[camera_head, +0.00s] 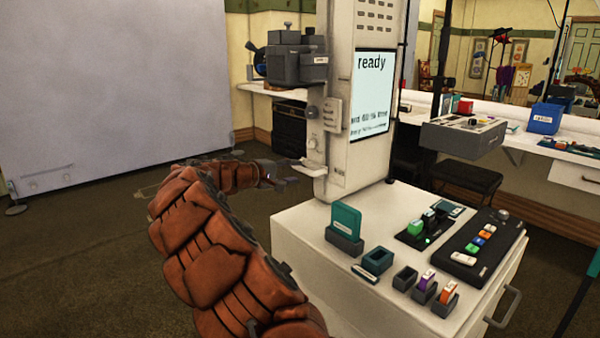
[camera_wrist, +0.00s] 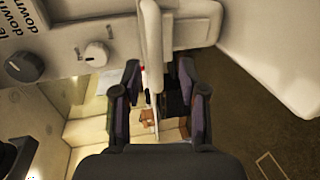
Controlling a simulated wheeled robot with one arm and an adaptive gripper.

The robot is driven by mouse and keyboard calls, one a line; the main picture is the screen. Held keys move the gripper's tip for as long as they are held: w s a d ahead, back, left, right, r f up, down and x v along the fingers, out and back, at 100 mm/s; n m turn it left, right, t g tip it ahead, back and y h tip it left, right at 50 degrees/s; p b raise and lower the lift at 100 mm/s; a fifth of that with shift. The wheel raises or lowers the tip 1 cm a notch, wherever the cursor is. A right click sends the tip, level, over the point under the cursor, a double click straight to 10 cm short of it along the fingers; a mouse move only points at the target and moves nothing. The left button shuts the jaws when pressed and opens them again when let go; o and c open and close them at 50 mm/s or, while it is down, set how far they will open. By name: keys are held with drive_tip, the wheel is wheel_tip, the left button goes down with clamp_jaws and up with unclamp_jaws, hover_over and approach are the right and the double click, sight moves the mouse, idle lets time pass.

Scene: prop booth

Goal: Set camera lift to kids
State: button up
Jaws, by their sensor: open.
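The camera lift is a tall white column (camera_head: 350,110) with a dark grey camera block (camera_head: 296,62) on its left side. Its lit screen (camera_head: 372,95) reads "ready" above smaller text that I cannot fully read. My gripper (camera_head: 284,176) is at the column's lower left, close to a white lever (camera_head: 313,168). In the wrist view, my gripper (camera_wrist: 158,85) is open, with a finger on each side of a white upright bar (camera_wrist: 152,45). I cannot tell whether they touch it. A dark knob (camera_wrist: 25,67) and a white knob (camera_wrist: 96,52) are at left. No "kids" label is readable.
A white cabinet (camera_head: 300,238) below the column carries a teal card in a holder (camera_head: 345,225), small dark holders, coloured blocks and a button panel (camera_head: 480,245). A grey backdrop (camera_head: 110,80) stands at left.

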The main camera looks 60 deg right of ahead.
drive_tip(key=v, duration=0.7)
drive_tip(key=shift+a, duration=0.4)
drive_tip(key=shift+w, duration=0.1)
drive_tip(key=s+a+f+n+y, duration=0.1)
drive_tip(key=s+a+f+y, duration=0.65)
drive_tip(key=a, duration=0.75)
drive_tip(key=s+a+f+n+t+y, duration=0.15)
drive_tip(key=s+a+f, duration=0.35)
drive_tip(key=s+a, duration=0.8)
drive_tip(key=s+a+f+y, duration=0.6)
drive_tip(key=s+a, duration=0.2)
drive_tip(key=a, duration=0.9)
drive_tip(key=s+p+v, duration=0.3)
drive_tip(key=p+v, duration=0.9)
drive_tip(key=s+r+p+v, duration=0.1)
drive_tip(key=s+p+v, duration=0.2)
drive_tip(key=p+v, duration=1)
drive_tip(key=shift+s+a+r+t, duration=0.3)
drive_tip(key=shift+s+r+t, duration=0.1)
drive_tip(key=shift+t, duration=0.05)
drive_tip(key=shift+d, duration=0.1)
